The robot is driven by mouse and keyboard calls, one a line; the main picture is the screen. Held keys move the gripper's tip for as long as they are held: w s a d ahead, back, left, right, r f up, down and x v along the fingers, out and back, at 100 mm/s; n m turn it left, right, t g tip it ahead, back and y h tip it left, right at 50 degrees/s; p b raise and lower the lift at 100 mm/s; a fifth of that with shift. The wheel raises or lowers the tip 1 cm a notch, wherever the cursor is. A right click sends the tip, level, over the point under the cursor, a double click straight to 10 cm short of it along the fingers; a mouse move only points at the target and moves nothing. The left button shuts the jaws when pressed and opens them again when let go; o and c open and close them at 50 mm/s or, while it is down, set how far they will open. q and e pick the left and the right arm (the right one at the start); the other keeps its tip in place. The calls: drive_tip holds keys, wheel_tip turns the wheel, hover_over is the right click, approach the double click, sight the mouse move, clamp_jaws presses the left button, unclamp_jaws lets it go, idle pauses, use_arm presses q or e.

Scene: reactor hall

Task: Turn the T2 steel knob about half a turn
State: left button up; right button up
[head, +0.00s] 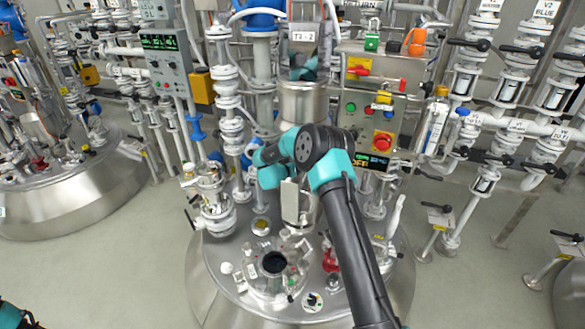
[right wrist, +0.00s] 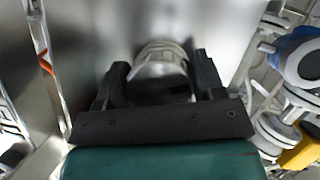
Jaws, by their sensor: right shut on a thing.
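The steel knob (right wrist: 160,58) shows in the right wrist view as a pale, ribbed round piece in front of a smooth steel surface. My right gripper (right wrist: 160,68) has its two dark fingers on either side of it and is shut on it. In the head view my right arm reaches up from the bottom right and bends over the middle of the vessel. It hides its own jaws and the knob there. My left gripper is not in view.
A control box (head: 381,95) with buttons and a red knob stands just right of my arm. White pipes and valves (head: 225,95) crowd the left side. The vessel lid (head: 228,258) carries an open port (head: 274,263) and several fittings.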

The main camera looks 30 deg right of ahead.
drive_tip(key=shift+m, duration=0.5)
drive_tip(key=o, duration=0.8)
